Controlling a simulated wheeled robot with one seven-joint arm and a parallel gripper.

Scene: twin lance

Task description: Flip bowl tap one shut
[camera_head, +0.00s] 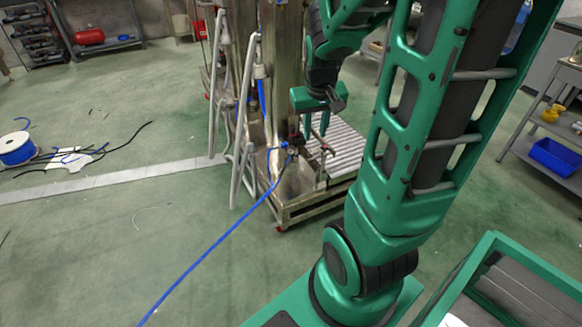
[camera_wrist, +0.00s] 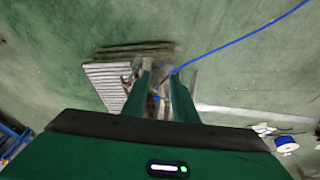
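My gripper (camera_head: 317,124) hangs from the green arm, fingers down, over the wheeled metal rig (camera_head: 330,197). Its two green fingers are apart with nothing visibly held between them. In the wrist view my gripper (camera_wrist: 159,92) is also open, and part of the rig shows between and beyond the fingers. Small fittings with blue parts (camera_head: 286,147) sit on the rig below and left of the fingertips. A small tap-like fitting (camera_head: 325,153) stands just below the fingers. I cannot tell which fitting is bowl tap one or how its handle stands. Any contact is unclear.
A blue hose (camera_head: 218,243) runs from the rig across the floor. Grey tubular frames (camera_head: 246,130) stand left of the metal column (camera_head: 284,75).

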